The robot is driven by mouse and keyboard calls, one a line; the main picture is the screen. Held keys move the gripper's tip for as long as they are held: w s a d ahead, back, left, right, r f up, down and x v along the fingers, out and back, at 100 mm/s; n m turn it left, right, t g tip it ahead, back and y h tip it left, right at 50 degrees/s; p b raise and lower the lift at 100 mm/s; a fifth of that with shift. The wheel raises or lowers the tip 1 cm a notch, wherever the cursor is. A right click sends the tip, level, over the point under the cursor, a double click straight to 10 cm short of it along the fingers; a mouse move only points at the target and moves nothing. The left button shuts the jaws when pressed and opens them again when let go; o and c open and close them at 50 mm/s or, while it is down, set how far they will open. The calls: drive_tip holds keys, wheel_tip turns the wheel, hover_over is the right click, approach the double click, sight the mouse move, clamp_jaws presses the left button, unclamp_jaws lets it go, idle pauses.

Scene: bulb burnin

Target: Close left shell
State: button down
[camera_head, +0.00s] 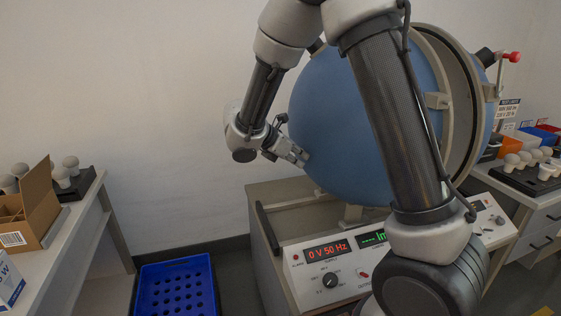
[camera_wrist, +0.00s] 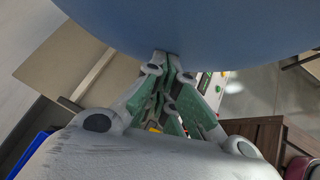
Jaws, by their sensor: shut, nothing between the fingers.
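The left shell (camera_head: 335,115) is a large blue hemisphere of a sphere on the test bench, partly hidden behind my arm. A gap shows between its rim (camera_head: 440,60) and the right shell (camera_head: 487,95), so the sphere stands partly open. My gripper (camera_head: 303,158) is shut and empty, with its fingertips at the lower left outer surface of the left shell. In the wrist view the blue shell (camera_wrist: 200,30) fills the top, and my gripper's fingertips (camera_wrist: 165,62) reach its lower edge. I cannot tell for sure whether they touch it.
The bench's control panel (camera_head: 380,262) shows "0 V 50 Hz". A blue perforated crate (camera_head: 175,290) stands on the floor at lower left. A left table holds a cardboard box (camera_head: 36,205) and bulbs. A right table holds a bulb tray (camera_head: 525,178) and coloured bins.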

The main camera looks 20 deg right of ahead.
sight(311, 152)
drive_tip(key=d, duration=0.5)
drive_tip(key=shift+d, duration=0.35)
drive_tip(key=shift+a, duration=0.1)
